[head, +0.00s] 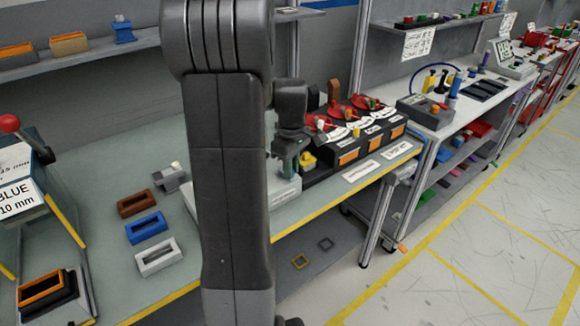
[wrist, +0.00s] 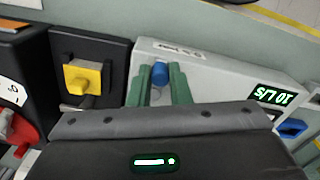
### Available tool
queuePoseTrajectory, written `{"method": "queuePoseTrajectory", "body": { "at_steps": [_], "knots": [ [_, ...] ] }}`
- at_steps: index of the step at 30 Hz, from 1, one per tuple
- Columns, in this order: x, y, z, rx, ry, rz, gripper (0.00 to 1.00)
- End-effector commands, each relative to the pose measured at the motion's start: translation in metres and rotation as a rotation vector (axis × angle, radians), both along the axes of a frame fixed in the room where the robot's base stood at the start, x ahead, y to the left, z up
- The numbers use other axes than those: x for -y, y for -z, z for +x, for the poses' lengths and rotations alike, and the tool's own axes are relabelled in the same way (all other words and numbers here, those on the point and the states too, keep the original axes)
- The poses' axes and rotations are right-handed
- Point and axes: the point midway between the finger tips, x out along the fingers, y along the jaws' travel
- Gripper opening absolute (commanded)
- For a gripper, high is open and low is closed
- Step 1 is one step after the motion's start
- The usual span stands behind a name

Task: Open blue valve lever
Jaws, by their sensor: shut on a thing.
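The blue valve lever (wrist: 160,72) shows as a rounded blue end on a white module (wrist: 210,68) with a green lit display reading about 10 L/s, upside down in the wrist view. My gripper (wrist: 160,88) has its two green fingers on either side of the blue lever and is shut on it. Most of the lever is hidden by the fingers. In the head view, my gripper (head: 286,163) is low over the white module (head: 284,192), partly behind my arm. The lever itself cannot be made out there.
A black panel with a yellow knob (wrist: 84,80) stands beside the module. A red handle (wrist: 18,130) is at the wrist view's left. Another blue part (wrist: 291,129) is at its right. Brown, blue (head: 148,228) and white frames lie on the bench at left.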

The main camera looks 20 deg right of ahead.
Motion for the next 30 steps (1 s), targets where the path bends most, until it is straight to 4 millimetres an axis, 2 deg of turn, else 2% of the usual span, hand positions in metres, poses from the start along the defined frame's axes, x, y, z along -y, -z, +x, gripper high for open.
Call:
{"method": "queuePoseTrajectory", "body": {
  "at_steps": [13, 14, 17, 26, 30],
  "knots": [
    [0.001, -0.001, 0.001, 0.004, -0.011, -0.002, 0.00],
    [0.001, -0.001, 0.001, 0.004, -0.011, -0.002, 0.19],
    [0.001, -0.001, 0.001, 0.004, -0.011, -0.002, 0.39],
    [0.001, -0.001, 0.001, 0.002, -0.010, -0.001, 0.39],
    [0.001, -0.013, 0.001, 0.004, -0.010, -0.002, 0.39]
  ]
}}
